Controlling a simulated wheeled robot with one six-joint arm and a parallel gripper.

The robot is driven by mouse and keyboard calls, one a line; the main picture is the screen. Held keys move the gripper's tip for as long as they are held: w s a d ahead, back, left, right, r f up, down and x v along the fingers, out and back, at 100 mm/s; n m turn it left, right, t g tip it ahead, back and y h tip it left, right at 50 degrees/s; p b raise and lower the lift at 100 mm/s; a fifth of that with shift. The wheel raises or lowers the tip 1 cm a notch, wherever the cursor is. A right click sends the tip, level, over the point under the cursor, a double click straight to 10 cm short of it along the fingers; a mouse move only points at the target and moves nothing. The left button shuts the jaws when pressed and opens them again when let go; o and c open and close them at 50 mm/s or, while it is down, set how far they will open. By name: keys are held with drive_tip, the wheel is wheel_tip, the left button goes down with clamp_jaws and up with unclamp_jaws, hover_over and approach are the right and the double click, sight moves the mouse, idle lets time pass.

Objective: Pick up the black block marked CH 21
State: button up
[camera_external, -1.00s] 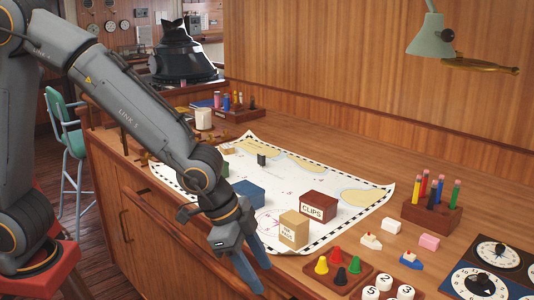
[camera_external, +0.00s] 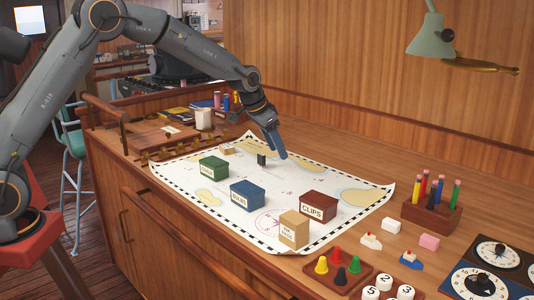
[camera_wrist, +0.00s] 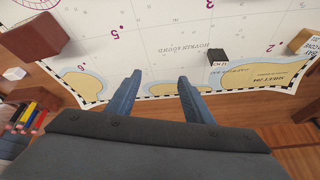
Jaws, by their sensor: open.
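The small black block (camera_external: 262,160) stands upright on the chart (camera_external: 235,215), toward its far side. In the wrist view the black block (camera_wrist: 217,56) is right of and beyond my fingertips, with small, hard-to-read white lettering on its near face. My gripper (camera_external: 281,150) is above the chart's far edge, just right of the block in the external view. In the wrist view my gripper (camera_wrist: 159,78) has its two blue fingers apart with only chart and table between them. Nothing touches the block.
Green (camera_external: 213,167), blue (camera_external: 247,195), dark red CLIPS (camera_external: 318,206) and tan (camera_external: 294,230) boxes stand on the chart. A small tan block (camera_external: 228,149) lies left of the black one. A pencil rack (camera_external: 432,216) stands at right. The wooden wall rises behind the table.

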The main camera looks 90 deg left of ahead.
drive_tip(key=n+p, duration=0.1)
drive_tip(key=n, duration=0.1)
approach(261, 154)
wheel_tip(261, 154, down, 2)
drive_tip(key=w, duration=0.2)
drive_tip(key=shift+g, duration=0.3)
drive_tip(key=shift+s+p+x, duration=0.2)
drive_tip(key=shift+p+x, duration=0.75)
drive_tip(key=shift+x, duration=1)
drive_tip(key=shift+s+p+x, duration=0.15)
drive_tip(key=shift+p+x, duration=0.8)
drive_tip(key=shift+x, duration=1)
drive_tip(key=shift+a, duration=0.1)
drive_tip(key=shift+c, duration=0.4)
drive_tip(key=c, duration=1)
